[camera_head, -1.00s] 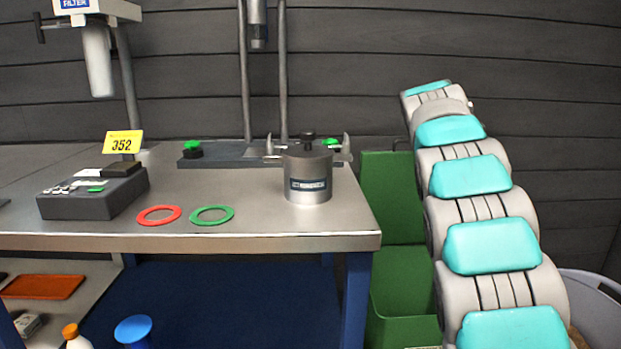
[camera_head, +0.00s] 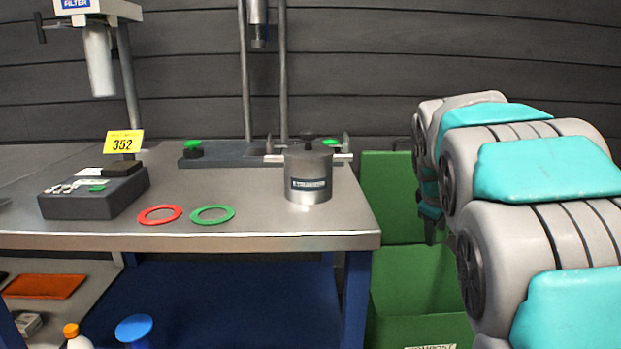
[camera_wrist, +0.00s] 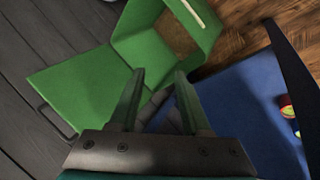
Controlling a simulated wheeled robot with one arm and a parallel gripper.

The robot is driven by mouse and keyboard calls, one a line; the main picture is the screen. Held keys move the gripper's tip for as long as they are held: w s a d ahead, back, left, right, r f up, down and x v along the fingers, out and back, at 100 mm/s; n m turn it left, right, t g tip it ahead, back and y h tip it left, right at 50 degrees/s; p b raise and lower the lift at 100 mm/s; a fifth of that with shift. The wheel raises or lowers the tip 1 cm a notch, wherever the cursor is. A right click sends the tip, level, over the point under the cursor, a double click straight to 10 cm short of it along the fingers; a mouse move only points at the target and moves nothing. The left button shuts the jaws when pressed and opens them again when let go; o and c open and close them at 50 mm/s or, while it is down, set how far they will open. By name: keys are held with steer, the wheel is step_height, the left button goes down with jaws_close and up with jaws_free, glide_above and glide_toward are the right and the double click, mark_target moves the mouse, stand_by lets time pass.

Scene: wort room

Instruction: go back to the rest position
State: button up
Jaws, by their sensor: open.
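My gripper (camera_wrist: 161,88) shows in the wrist view with its two fingers apart and nothing between them. It points down over the floor, with a green bin (camera_wrist: 135,48) ahead of it. In the head view my arm comes in from the right and bends at its far end. The gripper itself is mostly hidden there, hanging low in front of the green bin (camera_head: 395,275).
A steel-topped table (camera_head: 250,225) fills the left and middle. It holds a steel canister (camera_head: 308,178), a red ring (camera_head: 159,215), a green ring (camera_head: 212,215) and a dark box (camera_head: 95,195). A blue lower surface (camera_wrist: 250,110) shows in the wrist view.

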steer(key=s+a+f+m+g+y, duration=0.1)
steer(key=s+f, duration=0.5)
steer(key=s, duration=0.7)
steer(key=s+a+f+m+g+y, duration=0.1)
steer(key=s+a+f+m+g, duration=0.2)
steer(key=s, duration=1)
steer(key=s+a+f+m+g+y, duration=0.1)
steer(key=s+a+f+m+g, duration=0.2)
steer(key=s+a+f, duration=0.4)
steer(key=s+f+m, duration=0.1)
steer(key=s+f, duration=0.1)
steer(key=s, duration=0.4)
